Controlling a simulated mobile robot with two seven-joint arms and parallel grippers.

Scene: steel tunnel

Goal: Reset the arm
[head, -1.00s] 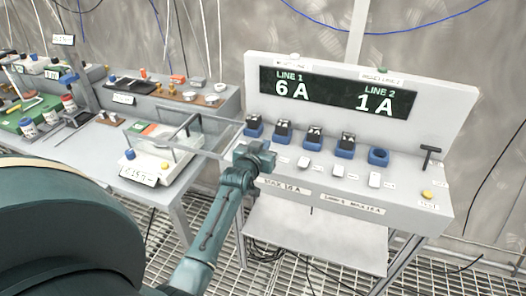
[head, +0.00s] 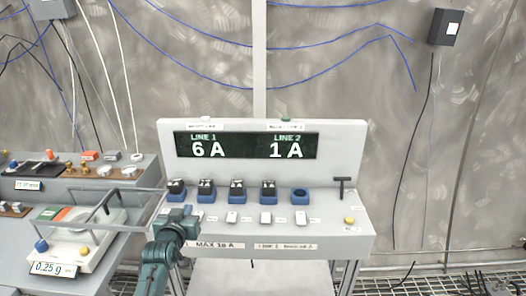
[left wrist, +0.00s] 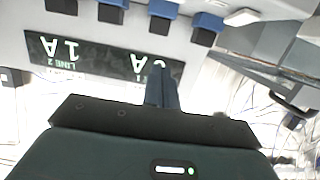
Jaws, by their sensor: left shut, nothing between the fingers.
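My left arm comes up from the bottom left in the head view. Its teal gripper (head: 178,214) is at the front left of the grey control console (head: 345,238), over or beside its left end. The gripper is shut and empty. In the left wrist view the closed fingers (left wrist: 161,90) point toward the console, whose display (left wrist: 100,60) appears upside down. I cannot tell whether the gripper touches the console. The display (head: 245,146) reads LINE 1 6 A and LINE 2 1 A. My right gripper is not in view.
Several blue sockets with black plugs (head: 237,190) line the console; one blue socket (head: 300,195) is empty. White switches, a black T-handle (head: 342,187) and a yellow button (head: 349,220) are there too. A scale (head: 75,252) reading 0.25 g stands left, near a clear-walled frame.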

